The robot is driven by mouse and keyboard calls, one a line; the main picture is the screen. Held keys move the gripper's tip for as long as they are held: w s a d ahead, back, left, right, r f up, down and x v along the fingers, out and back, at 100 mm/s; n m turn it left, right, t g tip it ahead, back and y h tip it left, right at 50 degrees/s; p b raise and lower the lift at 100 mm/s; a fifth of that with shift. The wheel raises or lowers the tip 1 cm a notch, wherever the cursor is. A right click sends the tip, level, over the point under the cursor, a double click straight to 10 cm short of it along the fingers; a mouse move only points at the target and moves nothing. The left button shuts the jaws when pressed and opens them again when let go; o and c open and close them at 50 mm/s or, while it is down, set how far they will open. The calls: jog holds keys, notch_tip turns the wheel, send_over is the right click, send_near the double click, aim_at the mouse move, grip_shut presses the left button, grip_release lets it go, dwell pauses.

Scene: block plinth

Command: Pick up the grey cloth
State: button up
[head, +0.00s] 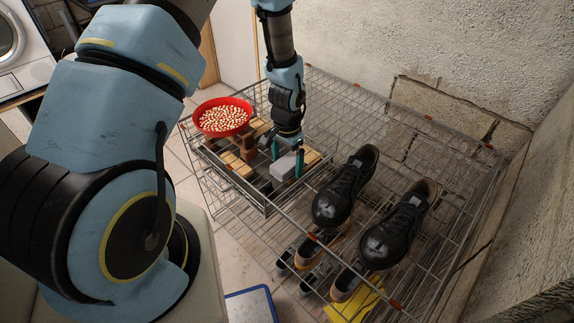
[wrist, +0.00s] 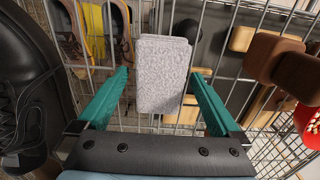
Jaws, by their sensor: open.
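The grey cloth (head: 283,168) is a small, folded, speckled block on the wire rack's upper level, among wooden-backed items. It also shows in the wrist view (wrist: 162,75), upright in the middle of the picture. My gripper (head: 287,157) points down over the cloth with its teal fingers apart. In the wrist view my gripper (wrist: 160,76) has one finger on each side of the cloth, with a visible gap at both sides. Whether the fingertips are level with the cloth is hard to tell.
Black shoes (head: 345,187) stand on the wire rack (head: 440,150), right of the cloth. A red bowl of beans or nuts (head: 222,117) stands to the left. Wooden blocks or brushes (wrist: 276,52) lie close by. More shoes and a yellow cloth (head: 355,303) are lower down. A wall stands behind.

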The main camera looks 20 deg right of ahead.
aim_at(287, 162)
jog(key=c, duration=1.5)
jog(key=shift+c, duration=0.2)
jog(key=shift+r, duration=0.1)
notch_tip(287, 162, up, 10)
jog(key=shift+f+b, duration=0.1)
jog(key=shift+b, duration=0.85)
